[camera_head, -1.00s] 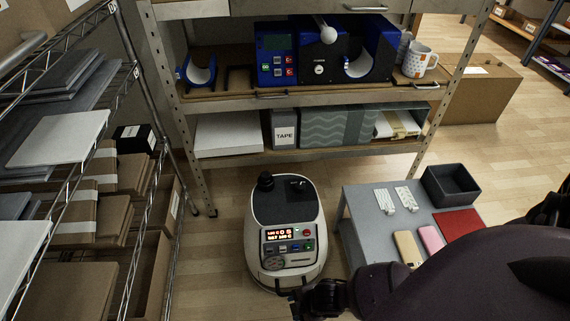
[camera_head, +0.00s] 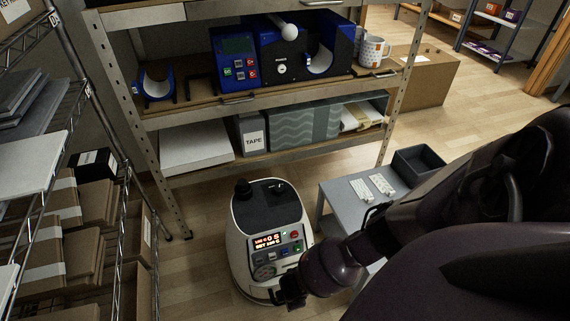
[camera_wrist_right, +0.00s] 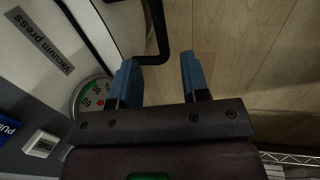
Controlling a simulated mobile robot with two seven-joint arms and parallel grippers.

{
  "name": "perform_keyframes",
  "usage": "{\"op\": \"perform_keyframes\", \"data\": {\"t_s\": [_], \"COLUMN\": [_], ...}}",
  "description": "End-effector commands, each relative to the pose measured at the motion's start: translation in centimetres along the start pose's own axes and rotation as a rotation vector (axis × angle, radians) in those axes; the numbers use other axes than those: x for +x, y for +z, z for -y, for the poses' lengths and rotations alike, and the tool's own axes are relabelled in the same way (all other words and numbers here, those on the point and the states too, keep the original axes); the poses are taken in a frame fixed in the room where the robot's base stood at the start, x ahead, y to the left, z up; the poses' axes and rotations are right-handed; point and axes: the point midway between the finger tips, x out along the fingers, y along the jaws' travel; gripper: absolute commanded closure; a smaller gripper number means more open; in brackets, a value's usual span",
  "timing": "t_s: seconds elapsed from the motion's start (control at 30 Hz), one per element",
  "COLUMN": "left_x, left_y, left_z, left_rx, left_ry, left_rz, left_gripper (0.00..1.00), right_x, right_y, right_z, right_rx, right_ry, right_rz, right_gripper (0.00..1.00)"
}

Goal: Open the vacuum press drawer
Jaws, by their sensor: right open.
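The vacuum press (camera_head: 262,214) is a rounded white machine on the floor with a dark top and a lit control panel. Its drawer front is mostly hidden in the head view, and I cannot tell whether the drawer is open. My right gripper (camera_head: 284,292) is low at the press's front. In the right wrist view its blue fingers (camera_wrist_right: 158,62) are open. A black bar-shaped handle (camera_wrist_right: 153,58) shows at and between the fingertips; I cannot tell whether they touch it. The press body (camera_wrist_right: 92,28) with its label and round gauge is left of the fingers. My left gripper is out of view.
A grey side table (camera_head: 341,190) with a dark tray (camera_head: 421,165) stands right of the press, partly behind my right arm. A shelf unit (camera_head: 222,104) with a blue mug press stands behind. A wire rack (camera_head: 92,112) with boxes is at left. Floor between is clear.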

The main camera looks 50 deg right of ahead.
Motion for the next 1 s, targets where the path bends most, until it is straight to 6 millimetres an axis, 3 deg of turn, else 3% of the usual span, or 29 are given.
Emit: {"op": "perform_keyframes", "data": {"t_s": [0.03, 0.1, 0.4, 0.87, 1.0], "left_x": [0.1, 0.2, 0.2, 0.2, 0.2], "left_y": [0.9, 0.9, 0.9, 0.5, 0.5], "left_z": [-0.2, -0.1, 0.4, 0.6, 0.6], "left_rx": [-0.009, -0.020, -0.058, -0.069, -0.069], "left_ry": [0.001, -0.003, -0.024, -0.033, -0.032], "left_rz": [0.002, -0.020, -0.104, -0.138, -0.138], "left_gripper": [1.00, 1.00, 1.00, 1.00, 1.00], "right_x": [1.6, 2.7, 5.9, 6.5, 6.5], "right_y": [0.4, 0.4, 0.1, -0.1, -0.1], "right_z": [0.9, 0.9, 0.5, 0.0, 0.0], "right_rx": [-0.002, -0.002, -0.001, 0.000, 0.000], "right_ry": [-0.012, -0.012, -0.007, 0.000, 0.000], "right_rz": [0.008, 0.007, 0.003, -0.002, -0.001], "right_gripper": [0.58, 0.58, 0.58, 0.58, 0.75]}}
